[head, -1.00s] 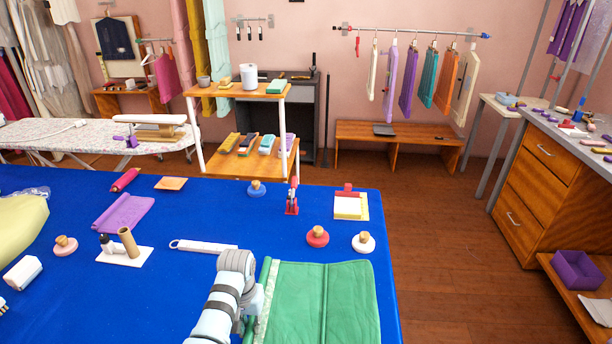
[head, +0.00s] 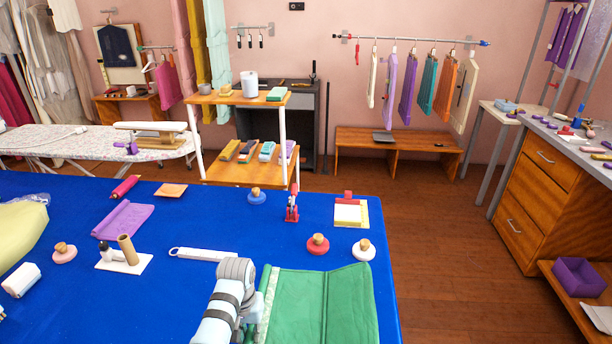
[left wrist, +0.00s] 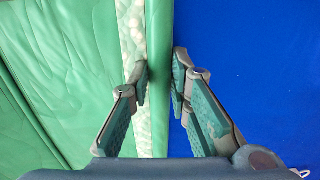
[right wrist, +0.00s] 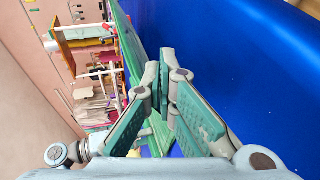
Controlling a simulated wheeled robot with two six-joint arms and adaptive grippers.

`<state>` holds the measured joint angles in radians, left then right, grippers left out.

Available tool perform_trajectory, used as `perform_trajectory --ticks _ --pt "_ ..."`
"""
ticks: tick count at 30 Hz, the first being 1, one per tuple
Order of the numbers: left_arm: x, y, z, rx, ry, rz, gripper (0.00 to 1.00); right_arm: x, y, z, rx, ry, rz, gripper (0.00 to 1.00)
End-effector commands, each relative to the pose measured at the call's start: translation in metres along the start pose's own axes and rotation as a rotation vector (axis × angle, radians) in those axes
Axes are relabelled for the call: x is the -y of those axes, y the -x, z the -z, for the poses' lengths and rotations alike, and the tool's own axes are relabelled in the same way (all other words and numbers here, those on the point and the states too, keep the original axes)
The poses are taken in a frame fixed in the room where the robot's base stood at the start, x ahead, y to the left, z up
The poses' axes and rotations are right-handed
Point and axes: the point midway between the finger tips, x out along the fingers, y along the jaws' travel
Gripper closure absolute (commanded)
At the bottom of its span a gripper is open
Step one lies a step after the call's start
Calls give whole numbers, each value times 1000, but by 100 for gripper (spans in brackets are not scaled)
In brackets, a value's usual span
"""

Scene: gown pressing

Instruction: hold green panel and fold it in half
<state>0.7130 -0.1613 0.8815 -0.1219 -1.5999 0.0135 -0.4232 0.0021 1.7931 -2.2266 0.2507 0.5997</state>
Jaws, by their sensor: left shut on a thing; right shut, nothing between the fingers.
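The green panel (head: 310,305) lies on the blue table near its front right corner, with lengthwise creases and a pale patterned strip along its left edge. In the left wrist view the panel (left wrist: 60,70) spreads to the left. My left gripper (left wrist: 160,75) is shut on the panel's edge beside that strip. In the head view my left arm hides part of this edge. My right gripper (right wrist: 158,78) is shut and empty. Part of the green panel shows behind its fingers in the right wrist view; whether they touch it I cannot tell. The right gripper is outside the head view.
The blue table (head: 200,215) is bare just behind the panel. A white-handled tool (head: 203,254), a red pincushion-like piece (head: 318,245) and a white one (head: 363,250) lie near it. A red clamp-like tool (head: 292,207) stands farther back. Wooden floor lies right of the table.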

Motion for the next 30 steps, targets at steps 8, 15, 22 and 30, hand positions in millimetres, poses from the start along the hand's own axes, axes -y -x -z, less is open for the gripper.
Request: perform_trajectory --ticks 8,15,22,30 --pt "0 0 0 0 0 0 100 -2 1 0 1 -1 1 100" --pt "0 0 0 0 0 0 100 -14 3 6 -1 -1 -2 100" --pt "0 0 0 0 0 0 100 -31 7 14 0 -1 0 100" --pt "0 0 0 0 0 0 100 -33 7 14 1 -1 1 100"
